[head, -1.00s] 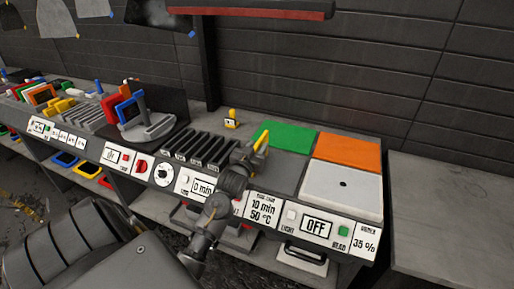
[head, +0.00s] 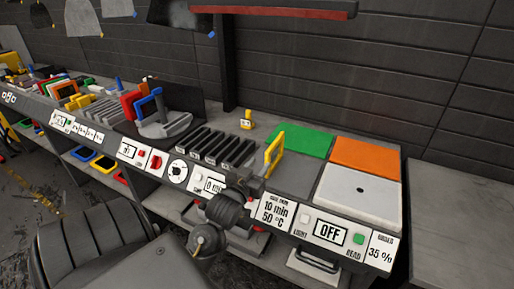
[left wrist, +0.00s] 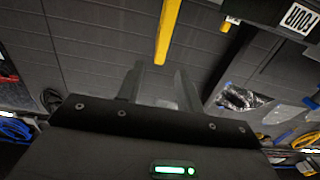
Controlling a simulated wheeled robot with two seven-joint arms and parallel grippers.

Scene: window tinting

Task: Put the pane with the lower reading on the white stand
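My left gripper (head: 262,179) is at the front of the bench and appears shut on the lower edge of a yellow-framed pane (head: 281,144). The pane stands up, tilted, over a dark grey panel. In the left wrist view the yellow pane (left wrist: 168,28) is edge-on between the fingertips (left wrist: 160,72); their contact is hard to see. A white square plate (head: 370,188) with a dark dot lies bare at the right. Blue-framed (head: 151,104) and red-framed (head: 130,103) panes stand by a grey holder (head: 166,127). My right gripper is out of view.
Green (head: 303,140) and orange (head: 368,154) pads lie behind the white plate. A black slotted rack (head: 215,146) is left of the gripper. A small yellow object (head: 247,120) stands behind. A bare grey surface (head: 462,220) is at the right.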

